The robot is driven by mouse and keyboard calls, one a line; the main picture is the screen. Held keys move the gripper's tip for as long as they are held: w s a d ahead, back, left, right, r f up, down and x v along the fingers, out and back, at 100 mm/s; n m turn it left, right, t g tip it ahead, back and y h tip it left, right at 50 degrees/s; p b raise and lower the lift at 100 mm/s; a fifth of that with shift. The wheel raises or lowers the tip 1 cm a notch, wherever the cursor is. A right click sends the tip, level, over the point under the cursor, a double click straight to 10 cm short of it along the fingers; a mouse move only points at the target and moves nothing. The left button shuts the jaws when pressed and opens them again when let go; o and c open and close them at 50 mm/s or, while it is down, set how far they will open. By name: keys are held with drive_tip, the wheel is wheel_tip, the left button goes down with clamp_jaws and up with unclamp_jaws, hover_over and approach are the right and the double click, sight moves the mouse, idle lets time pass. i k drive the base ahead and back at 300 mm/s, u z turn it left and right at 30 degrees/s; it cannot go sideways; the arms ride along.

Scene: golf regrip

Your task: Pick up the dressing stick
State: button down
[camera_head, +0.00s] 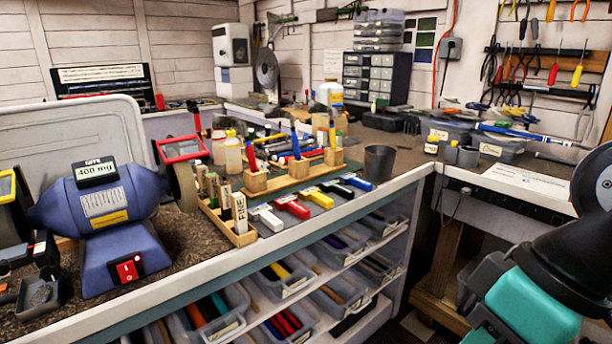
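I cannot tell for certain which thing is the dressing stick. A pale stick with dark letters that look like "FINE" (239,213) stands upright in a narrow wooden tray (243,239), at the front of the left bench. Several similar sticks stand behind it in the same tray, partly overlapping. The tray is right of a blue bench grinder (101,207) labelled 400 mg, whose right wheel (183,186) is nearest to the sticks. Only teal and black links of my arm show at the lower right, apart from the bench. My gripper is not in view.
White, red, yellow, black and blue clamp-like tools (292,207) lie right of the tray by wooden blocks holding upright handles. A dark cup (380,163) stands near the bench corner. Open shelves with clear bins (285,281) lie under the bench edge. Pliers hang at the upper right.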

sight(201, 170)
drive_tip(key=z, duration=1.15)
drive_tip(key=i, duration=0.85)
drive_tip(key=u, duration=1.7)
drive_tip(key=i, duration=0.6)
drive_tip(key=u, duration=0.75)
